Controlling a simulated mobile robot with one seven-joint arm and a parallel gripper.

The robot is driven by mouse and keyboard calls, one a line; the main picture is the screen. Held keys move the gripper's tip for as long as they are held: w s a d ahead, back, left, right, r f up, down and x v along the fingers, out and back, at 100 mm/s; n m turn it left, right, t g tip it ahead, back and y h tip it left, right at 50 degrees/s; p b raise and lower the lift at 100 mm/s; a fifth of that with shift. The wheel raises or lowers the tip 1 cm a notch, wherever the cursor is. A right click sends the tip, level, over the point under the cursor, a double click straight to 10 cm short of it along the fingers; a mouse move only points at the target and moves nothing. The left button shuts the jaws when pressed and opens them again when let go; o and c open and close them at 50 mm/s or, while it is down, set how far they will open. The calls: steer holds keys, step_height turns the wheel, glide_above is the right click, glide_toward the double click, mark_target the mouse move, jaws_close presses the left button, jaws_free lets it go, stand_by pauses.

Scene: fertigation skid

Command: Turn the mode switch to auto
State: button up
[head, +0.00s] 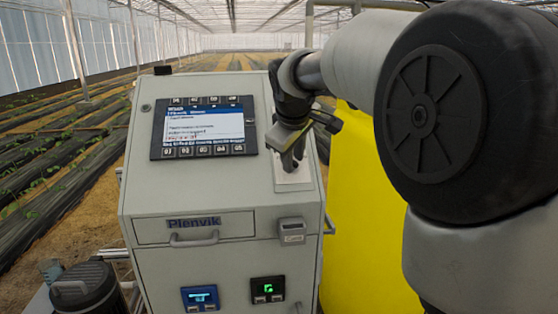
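The grey control cabinet (165,262) stands in front of me, with a sloped upper panel. A pale plate (300,179) sits on the right side of that panel. My gripper (290,163) is right over this plate, fingers pointing down at it. The mode switch cannot be made out; my gripper covers most of the plate and may hide it. I cannot tell whether the fingers touch anything or how far apart they are.
A lit screen (203,128) with buttons is left of my gripper. Below are a drawer (196,223), a small box (291,231), a blue-lit display (200,298) and a green-lit display (267,290). A yellow tank (360,230) stands at right, a dark lidded container (85,290) at lower left.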

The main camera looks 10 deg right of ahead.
steer(key=shift+w+f, duration=0.2)
steer(key=shift+f, duration=0.05)
jaws_close()
